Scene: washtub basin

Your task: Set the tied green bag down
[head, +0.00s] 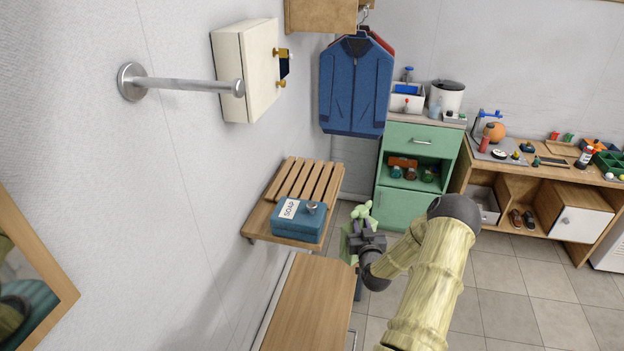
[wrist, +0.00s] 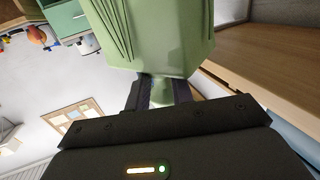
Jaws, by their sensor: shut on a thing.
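The tied green bag (wrist: 150,32) hangs in my gripper (wrist: 158,92), which is shut on its narrow tied neck in the wrist view. The bag's body fills the upper middle of that view. In the head view the green bag (head: 362,212) shows as light green parts around my gripper (head: 362,240), partly hidden by it. The gripper is in the air to the right of the slatted wooden shelf and beyond the wooden bench top. I cannot tell from these views whether the bag touches anything.
A slatted wall shelf (head: 326,182) holds a blue box labelled SOAP (head: 292,228). A bare wooden bench top (head: 308,305) lies in front. A green cabinet (head: 405,208) and a cluttered wooden workbench (head: 538,178) stand behind to the right. Tiled floor is free at the right.

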